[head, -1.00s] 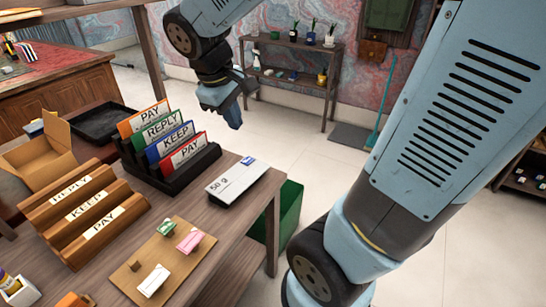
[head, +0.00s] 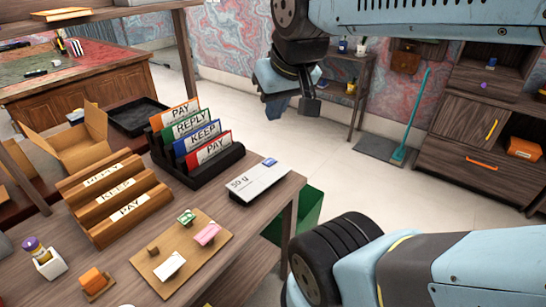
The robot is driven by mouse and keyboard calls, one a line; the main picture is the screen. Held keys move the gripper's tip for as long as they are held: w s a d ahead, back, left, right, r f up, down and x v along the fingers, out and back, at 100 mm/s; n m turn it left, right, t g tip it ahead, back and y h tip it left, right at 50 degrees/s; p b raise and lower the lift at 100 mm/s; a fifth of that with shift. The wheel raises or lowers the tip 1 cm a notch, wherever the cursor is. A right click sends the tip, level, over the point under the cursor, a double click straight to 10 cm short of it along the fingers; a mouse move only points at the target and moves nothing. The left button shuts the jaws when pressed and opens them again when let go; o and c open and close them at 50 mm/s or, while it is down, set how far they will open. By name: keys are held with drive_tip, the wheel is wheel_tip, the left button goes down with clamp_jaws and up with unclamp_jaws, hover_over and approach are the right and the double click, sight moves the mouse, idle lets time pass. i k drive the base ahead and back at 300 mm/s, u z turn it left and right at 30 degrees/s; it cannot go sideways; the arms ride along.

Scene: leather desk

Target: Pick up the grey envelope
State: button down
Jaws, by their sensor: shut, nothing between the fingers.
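I cannot make out a grey envelope for certain. A pale, flat, greyish-white slab (head: 257,181) marked "50 g" with a blue patch lies near the right edge of the desk; I cannot tell whether it is a scale alone or has an envelope on it. My gripper (head: 292,104) is shut and empty, raised in the air up and to the right of that slab, apart from it. My arm covers the upper right and lower right of the view.
A black rack (head: 196,178) holds folders labelled PAY, REPLY and KEEP. A wooden stepped holder (head: 115,205), a board (head: 200,262) with small pieces, and an open cardboard box (head: 75,145) are on the left. A green bin (head: 308,212) stands beside the desk.

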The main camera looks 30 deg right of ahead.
sight(247, 187)
drive_tip(key=u, duration=1.25)
drive_tip(key=k, duration=1.25)
drive_tip(key=z, duration=1.6)
drive_tip(key=i, duration=1)
drive_tip(key=u, duration=0.1)
